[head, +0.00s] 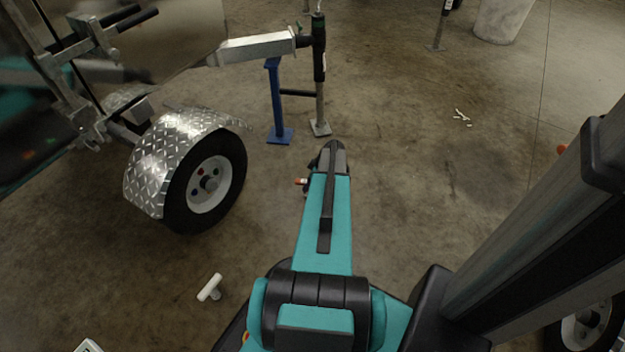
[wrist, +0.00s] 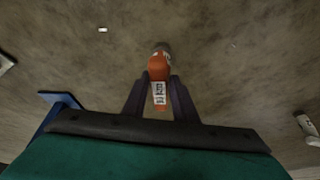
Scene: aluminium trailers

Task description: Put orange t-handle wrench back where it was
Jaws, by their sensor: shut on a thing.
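The orange t-handle wrench (wrist: 159,66) is held between the two dark fingers of my gripper (wrist: 159,92) in the wrist view. Its orange part carries a white label with dark marks, and its far end looks greyish. In the head view only a small orange and white end of it (head: 301,181) shows at the left of my teal arm. My arm hides most of my gripper there. The wrench is over bare concrete floor; how high it is I cannot tell.
A trailer wheel (head: 208,185) under a diamond-plate fender stands at left. A blue stand (head: 275,100) and a jack post (head: 320,75) stand ahead under the trailer's drawbar (head: 255,47). A white T-shaped piece (head: 210,287) lies lower left. The floor right of the posts is mostly clear.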

